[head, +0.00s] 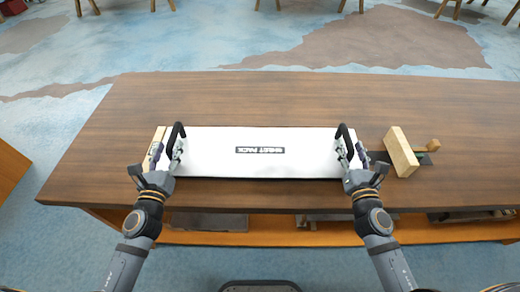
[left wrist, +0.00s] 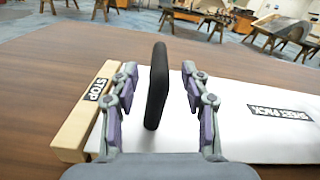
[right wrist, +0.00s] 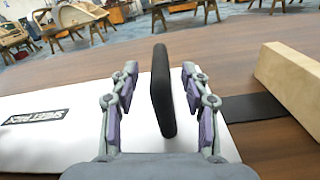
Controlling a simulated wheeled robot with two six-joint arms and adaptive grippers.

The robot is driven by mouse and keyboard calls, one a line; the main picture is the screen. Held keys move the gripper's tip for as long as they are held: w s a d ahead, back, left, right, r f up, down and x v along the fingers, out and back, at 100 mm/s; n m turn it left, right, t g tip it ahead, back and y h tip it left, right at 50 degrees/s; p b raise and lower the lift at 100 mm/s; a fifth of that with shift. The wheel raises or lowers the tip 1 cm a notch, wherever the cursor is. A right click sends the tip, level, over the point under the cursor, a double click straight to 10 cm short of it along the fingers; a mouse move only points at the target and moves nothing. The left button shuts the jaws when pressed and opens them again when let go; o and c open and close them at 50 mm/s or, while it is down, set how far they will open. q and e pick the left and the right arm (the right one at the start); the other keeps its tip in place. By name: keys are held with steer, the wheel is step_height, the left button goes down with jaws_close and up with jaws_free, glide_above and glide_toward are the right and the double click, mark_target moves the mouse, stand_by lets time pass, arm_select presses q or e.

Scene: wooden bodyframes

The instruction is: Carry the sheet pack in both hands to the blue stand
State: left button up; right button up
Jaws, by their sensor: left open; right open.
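The sheet pack (head: 259,166) is a long white flat slab with a black label, lying on the wooden table. It has a black upright handle at each end. My left gripper (head: 171,152) is open around the left handle (left wrist: 158,85), with one finger on each side and gaps showing in the left wrist view. My right gripper (head: 350,152) is open around the right handle (right wrist: 162,90), also with a finger on each side. The blue stand cannot be made out in any view.
A wooden block marked STOP (left wrist: 88,112) lies against the pack's left end. A wooden block with a knobbed handle (head: 402,152) stands right of the pack on a dark strip (right wrist: 252,107). The table (head: 240,95) behind the pack is clear.

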mark_target(172, 136)
arm_select(q)
steer(key=shift+w, duration=2.35)
arm_select(e)
steer(key=shift+w, duration=2.35)
arm_select(q)
steer(key=shift+c, duration=0.2)
arm_select(e)
steer(key=shift+c, duration=0.2)
arm_select(q)
jaws_close()
arm_select(e)
jaws_close()
